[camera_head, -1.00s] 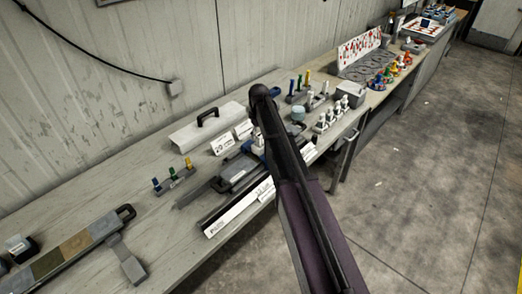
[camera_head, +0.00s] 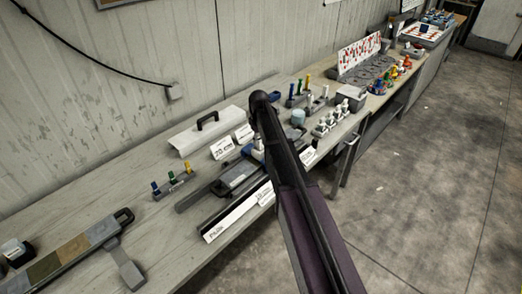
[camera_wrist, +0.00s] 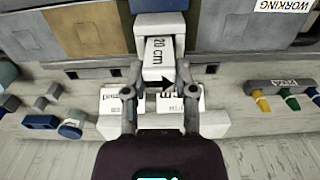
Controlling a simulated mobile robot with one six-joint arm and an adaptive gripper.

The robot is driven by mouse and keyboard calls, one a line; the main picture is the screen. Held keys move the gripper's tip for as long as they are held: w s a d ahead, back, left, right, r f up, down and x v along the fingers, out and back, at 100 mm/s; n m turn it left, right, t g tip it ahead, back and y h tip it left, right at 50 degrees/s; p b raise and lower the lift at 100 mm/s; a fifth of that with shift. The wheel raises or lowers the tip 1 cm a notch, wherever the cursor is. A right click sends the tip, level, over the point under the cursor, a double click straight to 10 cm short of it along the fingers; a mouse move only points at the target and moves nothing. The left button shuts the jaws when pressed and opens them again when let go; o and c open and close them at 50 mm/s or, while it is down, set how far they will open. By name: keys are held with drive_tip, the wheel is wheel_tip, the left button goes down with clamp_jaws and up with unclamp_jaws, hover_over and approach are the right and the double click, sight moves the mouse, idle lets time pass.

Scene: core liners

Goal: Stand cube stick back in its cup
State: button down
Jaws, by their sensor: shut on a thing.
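My gripper (camera_wrist: 159,82) is shut on a white block (camera_wrist: 158,58) marked "20 cm" with a black arrow, in the wrist view. The block lies between the two fingers; I cannot tell whether it is the cube stick. In the head view my dark arm reaches over the bench and hides the gripper and most of what lies under it. A blue cup-like thing (camera_wrist: 40,122) lies at the left in the wrist view, apart from the gripper. I cannot tell which cup belongs to the stick.
A rack of coloured sticks (camera_head: 173,184) stands on the bench left of my arm. A white cover with a black handle (camera_head: 207,130) stands behind. White label cards (camera_wrist: 202,98) lie beside the gripper. A long tray (camera_wrist: 230,25) with tan and grey sections crosses the top of the wrist view.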

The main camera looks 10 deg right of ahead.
drive_tip(key=shift+r, duration=0.1)
drive_tip(key=shift+r+p, duration=4.2)
drive_tip(key=shift+p, duration=0.05)
drive_tip(key=shift+s+f, duration=0.1)
drive_tip(key=shift+s, duration=0.1)
